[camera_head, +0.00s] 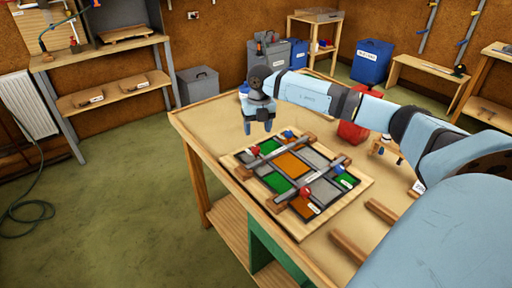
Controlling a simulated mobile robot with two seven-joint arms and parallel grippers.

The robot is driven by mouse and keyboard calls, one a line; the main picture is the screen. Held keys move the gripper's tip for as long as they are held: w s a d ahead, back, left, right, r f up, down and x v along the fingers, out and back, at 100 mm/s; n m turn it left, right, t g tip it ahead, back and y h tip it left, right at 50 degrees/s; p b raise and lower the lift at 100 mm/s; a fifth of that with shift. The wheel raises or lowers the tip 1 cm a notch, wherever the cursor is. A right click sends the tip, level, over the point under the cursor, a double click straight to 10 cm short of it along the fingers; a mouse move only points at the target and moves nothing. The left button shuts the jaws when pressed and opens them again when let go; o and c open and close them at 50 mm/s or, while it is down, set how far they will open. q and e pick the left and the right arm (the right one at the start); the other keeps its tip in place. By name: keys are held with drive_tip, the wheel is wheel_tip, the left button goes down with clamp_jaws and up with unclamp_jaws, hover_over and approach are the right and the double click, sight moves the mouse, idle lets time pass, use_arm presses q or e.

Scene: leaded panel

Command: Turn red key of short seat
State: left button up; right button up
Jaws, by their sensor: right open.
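A leaded panel (268,160) of orange, green and grey panes lies on a wooden board (352,203) on the workbench. One red key (255,151) stands at the panel's far left edge, and another red key (305,192) stands near its front edge. Blue keys (339,169) stand at the far and right edges. Small labels are too small to read, so I cannot tell which red key belongs to the short seat. My right gripper (258,126) is open and empty, pointing down above the far left corner, apart from the red key there. My left gripper is not in view.
Loose wooden bars (382,212) lie on the bench right of the board. A red container (352,132) and a small wooden stand (385,147) are behind, partly by my right arm. The bench's left strip is clear.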

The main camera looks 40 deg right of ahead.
sight(256, 147)
drive_tip(key=f, duration=0.8)
drive_tip(key=shift+w+a, duration=0.1)
drive_tip(key=shift+a, duration=0.1)
drive_tip(key=c, duration=0.9)
